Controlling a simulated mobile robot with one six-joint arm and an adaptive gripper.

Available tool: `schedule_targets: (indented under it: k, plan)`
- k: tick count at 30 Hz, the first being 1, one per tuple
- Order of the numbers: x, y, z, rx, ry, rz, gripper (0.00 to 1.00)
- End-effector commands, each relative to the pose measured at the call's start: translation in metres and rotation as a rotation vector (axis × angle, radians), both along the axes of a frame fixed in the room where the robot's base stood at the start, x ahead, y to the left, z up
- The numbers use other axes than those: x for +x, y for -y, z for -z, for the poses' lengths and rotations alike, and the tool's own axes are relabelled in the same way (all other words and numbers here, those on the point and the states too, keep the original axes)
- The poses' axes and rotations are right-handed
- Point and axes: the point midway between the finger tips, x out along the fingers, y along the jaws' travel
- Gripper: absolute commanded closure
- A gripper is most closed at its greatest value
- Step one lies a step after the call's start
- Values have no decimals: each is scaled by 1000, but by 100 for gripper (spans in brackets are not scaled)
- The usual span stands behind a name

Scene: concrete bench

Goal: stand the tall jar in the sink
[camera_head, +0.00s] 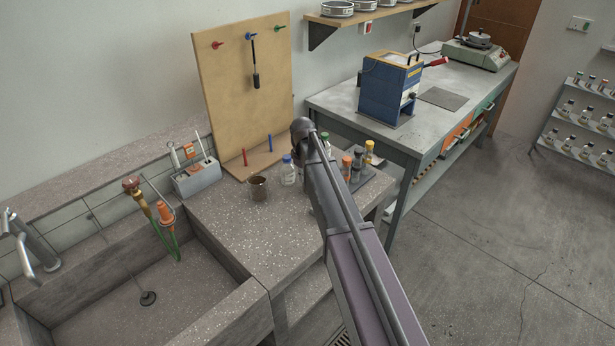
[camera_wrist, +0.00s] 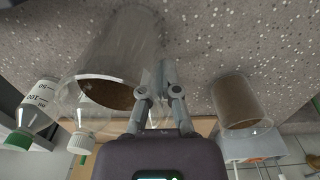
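The tall jar (camera_wrist: 112,55) is a clear glass cylinder, brownish inside, standing upright on the speckled bench just left of centre in the wrist view. My gripper (camera_wrist: 163,70) is at its right edge, fingertips close together. I cannot tell whether the fingers pinch the jar's wall or are beside it. In the head view my arm covers the gripper and I cannot make out the tall jar. The sink (camera_head: 185,297) is a deep grey basin at the lower left, with a drain in its floor.
A shorter brown jar (camera_head: 257,188) stands on the bench; a similar one shows right in the wrist view (camera_wrist: 238,103). A blue-capped bottle (camera_head: 289,170) and a green-capped bottle (camera_wrist: 36,110) stand close by. Orange and red taps (camera_head: 165,212) rise at the sink's back corner. The front bench top is clear.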

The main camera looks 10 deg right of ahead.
Motion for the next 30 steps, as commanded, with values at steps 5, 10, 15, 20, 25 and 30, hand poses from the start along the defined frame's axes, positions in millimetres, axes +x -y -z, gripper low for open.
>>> schedule_targets:
  k: [5,10,15,20,25,30]
  plan:
    - [0,0,-10,0,0,0,100]
    - [0,0,-23,0,0,0,100]
    - [0,0,-37,0,0,0,100]
    - [-37,-1,-37,0,0,1,100]
    - [-77,-2,-41,0,0,1,100]
    - [-113,-4,-44,0,0,1,100]
